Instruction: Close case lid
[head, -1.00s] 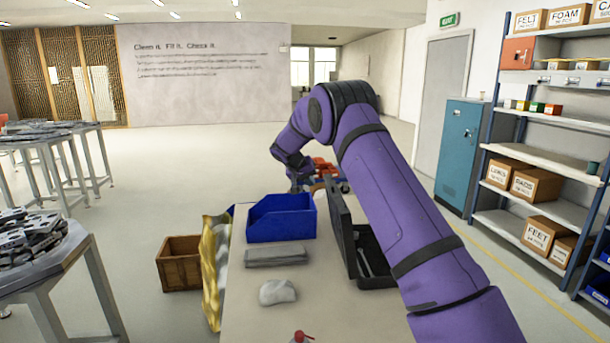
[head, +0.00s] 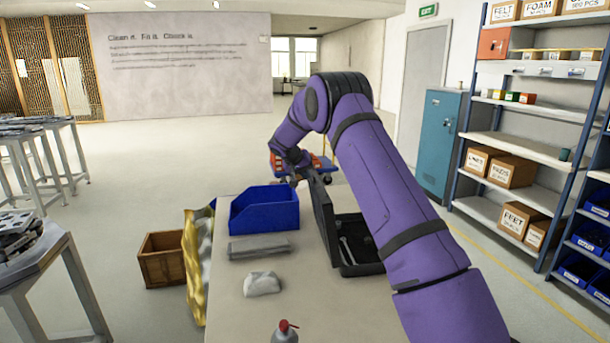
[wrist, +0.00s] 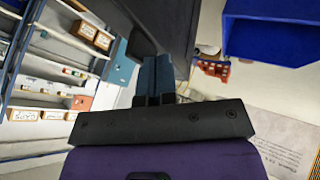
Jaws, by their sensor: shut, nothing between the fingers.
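The dark case (head: 372,268) lies open on the table, with tools inside. Its lid (head: 326,222) stands up steeply along the case's left side. My purple arm reaches over the right side of the case, and its wrist is beyond the lid's far end in the head view. My gripper (wrist: 152,66) has its two bluish fingers together with nothing between them. In the wrist view the fingertips are close to a dark panel (wrist: 172,22), which looks like the lid. I cannot tell whether they touch it.
On the table (head: 233,310) left of the case are a blue bin (head: 265,215), a grey folded cloth (head: 259,247), a pale lump (head: 262,284) and a red-topped bottle (head: 285,331). A wooden crate (head: 162,261) stands on the floor at left. Shelving stands at right.

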